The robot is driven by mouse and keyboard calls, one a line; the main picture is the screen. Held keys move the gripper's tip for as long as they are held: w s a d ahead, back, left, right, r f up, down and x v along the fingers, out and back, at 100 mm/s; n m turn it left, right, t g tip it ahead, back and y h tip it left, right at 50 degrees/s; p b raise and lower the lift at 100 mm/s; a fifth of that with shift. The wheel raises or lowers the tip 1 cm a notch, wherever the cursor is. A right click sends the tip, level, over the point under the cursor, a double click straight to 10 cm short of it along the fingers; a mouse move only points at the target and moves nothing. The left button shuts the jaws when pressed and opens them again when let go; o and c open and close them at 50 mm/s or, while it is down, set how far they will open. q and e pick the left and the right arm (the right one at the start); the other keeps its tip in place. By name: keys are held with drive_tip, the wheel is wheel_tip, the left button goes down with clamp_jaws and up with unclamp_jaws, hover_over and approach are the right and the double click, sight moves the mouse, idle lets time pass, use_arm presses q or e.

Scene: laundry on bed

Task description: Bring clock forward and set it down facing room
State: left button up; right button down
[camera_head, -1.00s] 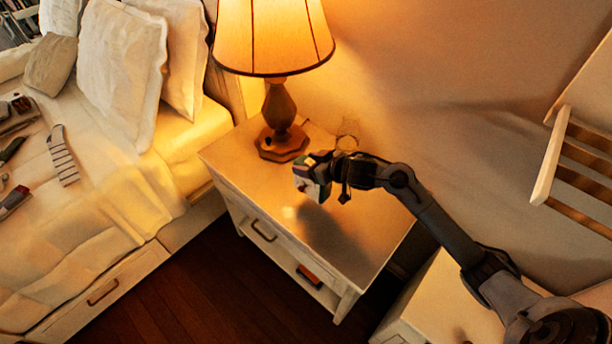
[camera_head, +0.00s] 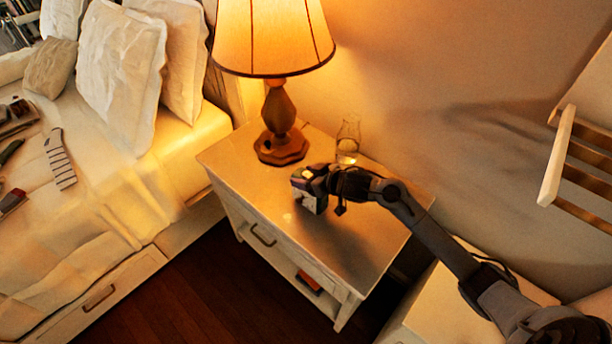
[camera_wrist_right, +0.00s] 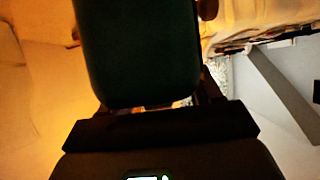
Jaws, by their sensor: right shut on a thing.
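The clock (camera_head: 309,193) is a small boxy thing with a pale face, at the middle of the nightstand top (camera_head: 262,203) in the head view. Its pale side points toward the front of the nightstand. My right gripper (camera_head: 316,176) is shut on the clock from behind and above right. In the right wrist view the clock's dark green back (camera_wrist_right: 137,50) fills the middle, between the fingers. The clock is at or just above the top; I cannot tell whether it touches. My left gripper is not in view.
A lit lamp (camera_head: 281,112) stands behind the clock at the left. A glass carafe (camera_head: 348,140) stands behind it near the wall. The nightstand's front top is clear. A bed (camera_head: 110,200) is at the left, and a slatted chair (camera_head: 575,165) at the right.

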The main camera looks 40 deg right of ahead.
drive_tip(key=shift+c, duration=1)
unclamp_jaws()
drive_tip(key=shift+s+r, duration=0.4)
drive_tip(key=p+v, duration=0.3)
drive_tip(key=v, duration=0.6)
drive_tip(key=s+a+f+g+h, duration=0.1)
drive_tip(key=s+a+f+g, duration=0.3)
drive_tip(key=s+a, duration=0.4)
drive_tip(key=s+a+f+g, duration=0.4)
drive_tip(key=s+a, duration=0.5)
drive_tip(key=s, duration=0.7)
wheel_tip(320, 180, down, 2)
drive_tip(key=shift+s+f+h, duration=0.1)
drive_tip(key=shift+s+h, duration=0.05)
drive_tip(key=shift+h, duration=0.25)
drive_tip(key=shift+a, duration=0.15)
drive_tip(key=shift+p, duration=0.3)
